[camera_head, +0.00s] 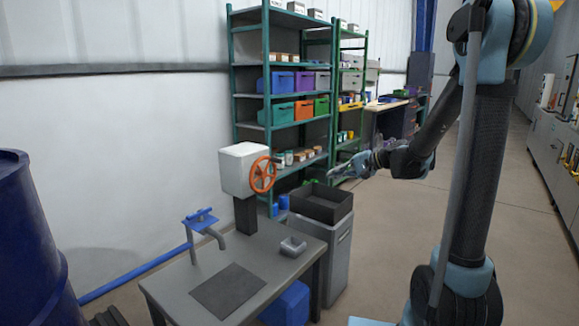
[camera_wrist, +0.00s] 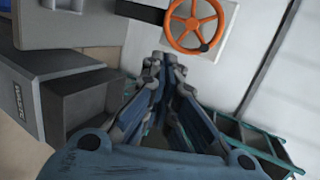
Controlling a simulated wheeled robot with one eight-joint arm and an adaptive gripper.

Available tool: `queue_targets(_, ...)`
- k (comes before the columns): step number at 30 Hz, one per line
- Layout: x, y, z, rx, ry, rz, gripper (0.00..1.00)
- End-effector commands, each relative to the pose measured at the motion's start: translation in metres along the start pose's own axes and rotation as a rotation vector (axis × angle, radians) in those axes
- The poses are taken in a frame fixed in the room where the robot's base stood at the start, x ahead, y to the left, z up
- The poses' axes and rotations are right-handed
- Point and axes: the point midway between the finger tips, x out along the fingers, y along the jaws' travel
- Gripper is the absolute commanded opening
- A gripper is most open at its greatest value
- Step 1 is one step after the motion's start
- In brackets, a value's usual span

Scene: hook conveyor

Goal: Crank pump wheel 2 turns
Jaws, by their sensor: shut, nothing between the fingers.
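The orange pump wheel (camera_head: 263,175) is mounted on the front of a white pump box (camera_head: 240,168), which stands on a dark post above the grey table. In the wrist view the wheel (camera_wrist: 193,24) shows near the top, with a dark crank knob (camera_wrist: 204,47) at its lower rim. My gripper (camera_head: 335,175) is to the right of the wheel and apart from it. In the wrist view my gripper (camera_wrist: 166,62) is shut with its fingertips together and nothing held. The fingers point toward the wheel side of the scene.
The grey table (camera_head: 265,245) bears a dark mat, a small tray (camera_head: 293,246) and a blue tap (camera_head: 202,218). A dark open bin (camera_head: 321,203) stands beside it, below my gripper. Green shelves (camera_head: 295,90) with coloured bins stand behind. A blue barrel (camera_head: 30,250) is at left.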

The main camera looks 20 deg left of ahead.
Motion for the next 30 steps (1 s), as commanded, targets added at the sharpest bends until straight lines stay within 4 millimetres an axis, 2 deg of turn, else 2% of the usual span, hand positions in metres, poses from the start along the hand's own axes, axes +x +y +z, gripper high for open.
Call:
queue_targets(1, 0.011, -0.004, -0.009, 0.017, -0.009, -0.034, 0.00)
queue_targets(9, 0.058, -0.023, -0.046, 0.123, -0.057, -0.220, 0.00)
queue_targets(18, 0.104, -0.028, -0.079, 0.245, -0.119, -0.411, 0.00)
queue_targets(24, 0.121, -0.025, -0.090, 0.300, -0.150, -0.489, 0.00)
queue_targets(30, 0.128, -0.026, -0.093, 0.319, -0.159, -0.514, 0.00)
